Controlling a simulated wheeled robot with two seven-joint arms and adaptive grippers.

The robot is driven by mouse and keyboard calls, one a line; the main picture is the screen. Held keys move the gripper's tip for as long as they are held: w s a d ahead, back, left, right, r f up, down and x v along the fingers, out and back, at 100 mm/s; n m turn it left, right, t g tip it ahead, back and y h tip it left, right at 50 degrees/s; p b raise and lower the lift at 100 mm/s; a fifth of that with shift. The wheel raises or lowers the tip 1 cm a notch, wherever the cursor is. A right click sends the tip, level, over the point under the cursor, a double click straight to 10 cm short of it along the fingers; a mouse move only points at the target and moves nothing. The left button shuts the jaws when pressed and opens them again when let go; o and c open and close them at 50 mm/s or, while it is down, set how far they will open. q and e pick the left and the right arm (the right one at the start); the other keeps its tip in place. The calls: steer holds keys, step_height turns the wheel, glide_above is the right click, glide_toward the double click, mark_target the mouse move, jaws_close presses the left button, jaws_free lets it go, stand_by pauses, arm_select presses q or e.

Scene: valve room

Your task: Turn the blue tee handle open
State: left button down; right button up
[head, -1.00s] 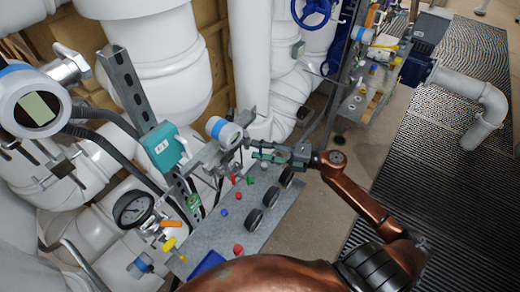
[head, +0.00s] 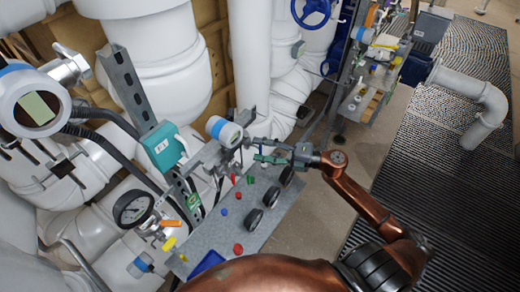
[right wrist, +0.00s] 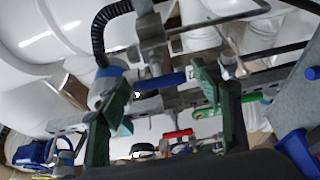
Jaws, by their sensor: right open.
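A blue handle bar (right wrist: 160,82), which looks like the tee handle, shows in the right wrist view beneath a grey metal fitting. My right gripper (right wrist: 158,90) is open, with one green-padded finger on each side of the bar in that picture. I cannot tell how deep the bar lies between the fingers or whether they touch it. In the head view my right gripper (head: 270,150) is at the far end of the grey panel, near the pipe fittings; the blue bar cannot be made out there. My left gripper is out of view.
The grey panel (head: 215,232) carries black knobs and coloured buttons. A blue handwheel (head: 311,10) is at the back.

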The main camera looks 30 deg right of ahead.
steer(key=v, duration=1.1)
steer(key=shift+s+d, duration=0.2)
steer(key=shift+d, duration=0.05)
